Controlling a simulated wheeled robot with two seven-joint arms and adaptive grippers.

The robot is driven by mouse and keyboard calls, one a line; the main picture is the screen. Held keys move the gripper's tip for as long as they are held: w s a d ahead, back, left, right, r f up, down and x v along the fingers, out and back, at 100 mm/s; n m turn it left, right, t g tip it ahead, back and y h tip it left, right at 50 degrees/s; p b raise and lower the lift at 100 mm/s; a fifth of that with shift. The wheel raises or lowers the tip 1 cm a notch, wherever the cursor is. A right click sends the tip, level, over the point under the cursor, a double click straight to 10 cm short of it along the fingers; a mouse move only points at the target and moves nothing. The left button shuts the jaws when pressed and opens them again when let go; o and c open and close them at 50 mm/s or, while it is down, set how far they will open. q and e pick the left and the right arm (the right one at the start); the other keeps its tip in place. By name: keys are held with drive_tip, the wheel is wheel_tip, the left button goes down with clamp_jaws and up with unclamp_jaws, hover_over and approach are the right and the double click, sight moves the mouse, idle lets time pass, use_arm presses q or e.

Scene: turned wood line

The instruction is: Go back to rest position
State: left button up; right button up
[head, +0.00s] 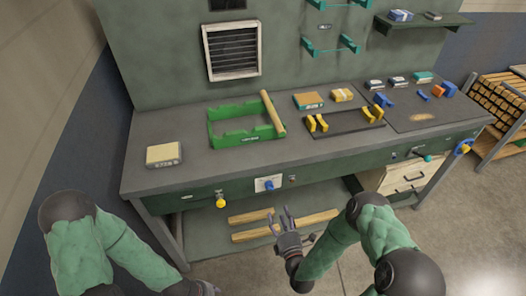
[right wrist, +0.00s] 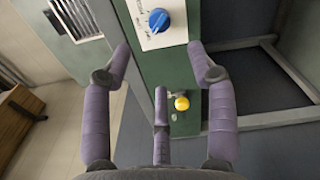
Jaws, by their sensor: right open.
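My right gripper (head: 284,222) is in front of the workbench, below the front edge of its top. In the right wrist view my right gripper (right wrist: 159,62) has its purple-grey fingers spread wide, with nothing between them. The bench front with a blue knob (right wrist: 159,20) and a yellow knob (right wrist: 182,103) lies beyond the fingers. My left arm comes in at the lower left of the head view. Only a small part of my left gripper (head: 205,289) shows at the bottom edge, and its fingers are hidden.
The workbench (head: 170,125) holds a green tray (head: 217,130) with a wooden rod (head: 272,114), a labelled box (head: 164,155) and a black holder with yellow brackets (head: 347,123). Wood strips (head: 250,217) lie on the lower shelf. A rack of wood pieces (head: 503,98) stands at right.

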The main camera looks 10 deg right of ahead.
drive_tip(key=s+a+f+m+g+y, duration=0.1)
drive_tip(key=s+a+f+m+g, duration=0.1)
drive_tip(key=f+m+g, duration=0.35)
drive_tip(key=s+a+f+m+g+y, duration=0.1)
drive_tip(key=s+a+f+m+g, duration=0.1)
drive_tip(key=f+m+g, duration=0.4)
drive_tip(key=s+a+m+g, duration=0.2)
drive_tip(key=s+m+g, duration=0.1)
drive_tip(key=s+m, duration=0.3)
drive_tip(key=s+a+f+m+g+y, duration=0.1)
drive_tip(key=s+a+m+g, duration=0.1)
drive_tip(key=s+m, duration=0.5)
drive_tip(key=shift+s+g, duration=0.55)
drive_tip(key=shift+s, duration=0.45)
